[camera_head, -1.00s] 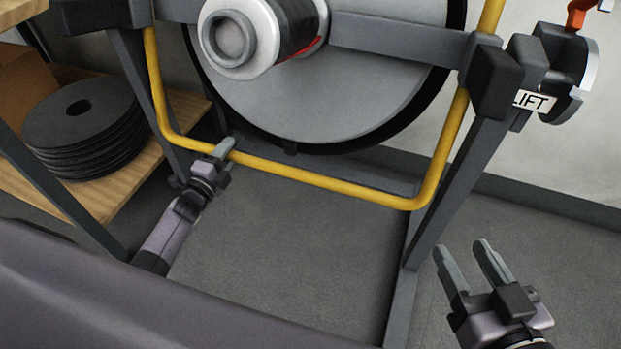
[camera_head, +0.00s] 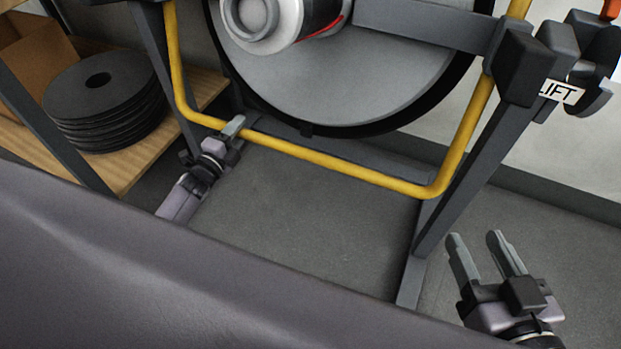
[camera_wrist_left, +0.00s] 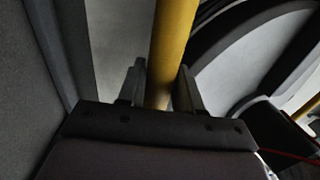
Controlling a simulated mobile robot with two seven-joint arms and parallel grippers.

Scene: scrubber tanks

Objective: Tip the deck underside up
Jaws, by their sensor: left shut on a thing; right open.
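The deck is a large grey disc (camera_head: 340,85) with a black rim, standing in a dark frame, its top cut off by the head view. A round motor (camera_head: 262,18) with a red stripe sticks out of it. A yellow bar (camera_head: 330,161) bends in a U in front of the disc. My left gripper (camera_head: 233,127) is shut on the yellow bar near its lower left corner. In the left wrist view the bar (camera_wrist_left: 170,50) passes between the two fingers (camera_wrist_left: 158,85). My right gripper (camera_head: 484,258) is open and empty, right of the frame's right leg.
A wooden shelf (camera_head: 135,155) at the left holds a stack of black discs (camera_head: 105,100) and a cardboard box (camera_head: 35,50). Grey floor (camera_head: 310,220) is clear under the bar.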

